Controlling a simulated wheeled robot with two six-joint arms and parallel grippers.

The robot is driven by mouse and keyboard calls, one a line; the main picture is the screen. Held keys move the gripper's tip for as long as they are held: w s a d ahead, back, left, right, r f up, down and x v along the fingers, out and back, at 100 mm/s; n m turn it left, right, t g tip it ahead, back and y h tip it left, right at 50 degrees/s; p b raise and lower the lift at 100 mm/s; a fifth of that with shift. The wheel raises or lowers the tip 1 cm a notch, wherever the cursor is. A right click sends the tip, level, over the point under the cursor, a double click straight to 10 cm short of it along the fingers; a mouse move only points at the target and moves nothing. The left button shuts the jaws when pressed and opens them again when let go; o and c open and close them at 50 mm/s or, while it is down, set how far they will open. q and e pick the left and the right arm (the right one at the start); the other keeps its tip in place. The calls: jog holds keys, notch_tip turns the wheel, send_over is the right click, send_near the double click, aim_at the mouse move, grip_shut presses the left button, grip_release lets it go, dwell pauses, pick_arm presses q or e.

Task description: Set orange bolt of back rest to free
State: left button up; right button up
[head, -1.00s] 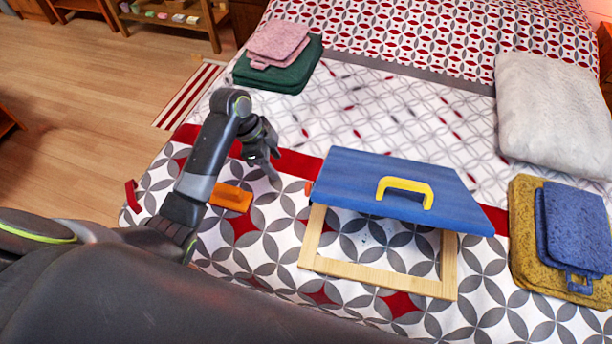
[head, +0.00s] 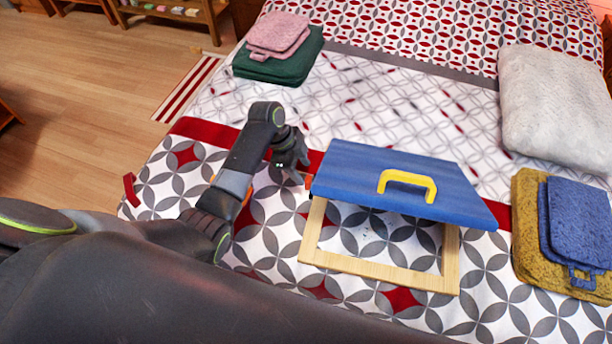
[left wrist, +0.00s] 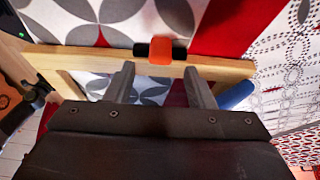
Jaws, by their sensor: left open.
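The back rest (head: 395,178) is a blue board with a yellow handle (head: 407,184), tilted up over a pale wooden frame (head: 380,275) on the bed. The orange bolt (head: 308,182) shows as a small spot at the board's left side. In the left wrist view, the orange bolt (left wrist: 160,51) with black ends sits at the wooden bar (left wrist: 100,58). My left gripper (head: 300,172) is beside the board's left edge. In the left wrist view, the left gripper (left wrist: 158,72) is open and empty, its fingertips apart on either side below the bolt. My right gripper is out of view.
Pink and green folded cloths (head: 278,68) lie at the back left. A white pillow (head: 556,110) and mustard and blue folded cloths (head: 528,235) lie at the right. An orange item on the bed is mostly hidden behind my left arm. The bed (head: 340,100) is clear behind the board.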

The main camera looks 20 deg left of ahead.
aim_at(307, 179)
pick_arm(q)
jog(key=shift+x, duration=2)
grip_shut()
